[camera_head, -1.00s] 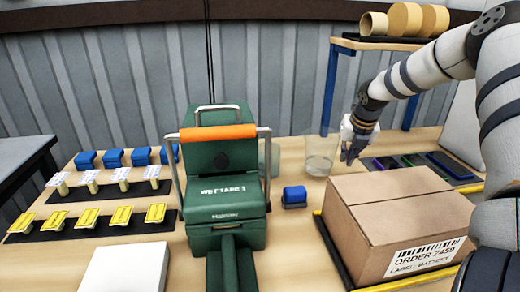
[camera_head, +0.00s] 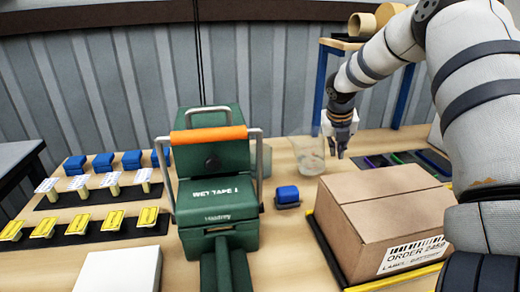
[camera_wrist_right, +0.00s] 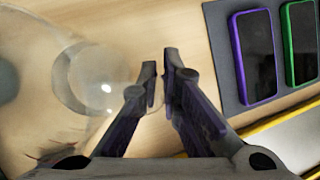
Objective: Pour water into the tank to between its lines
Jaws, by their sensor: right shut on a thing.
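A clear jug (camera_head: 308,155) stands over the table right of the green machine, its top leaning a little to the left. My right gripper (camera_head: 338,148) is at the jug's right side, shut on it, probably at a clear handle. In the right wrist view the gripper (camera_wrist_right: 160,80) has its fingers close together beside the clear round jug (camera_wrist_right: 88,85). A greyish clear vessel, likely the tank (camera_head: 264,162), is mostly hidden behind the green machine (camera_head: 216,190). I cannot make out its lines or the water level. My left gripper is not in view.
A cardboard box (camera_head: 375,210) stands in front of my right arm. A blue block (camera_head: 287,195) sits between machine and box. Phone-like items (camera_head: 400,160) lie on a dark mat at right. Rows of blue, white and yellow parts (camera_head: 100,222) fill the left.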

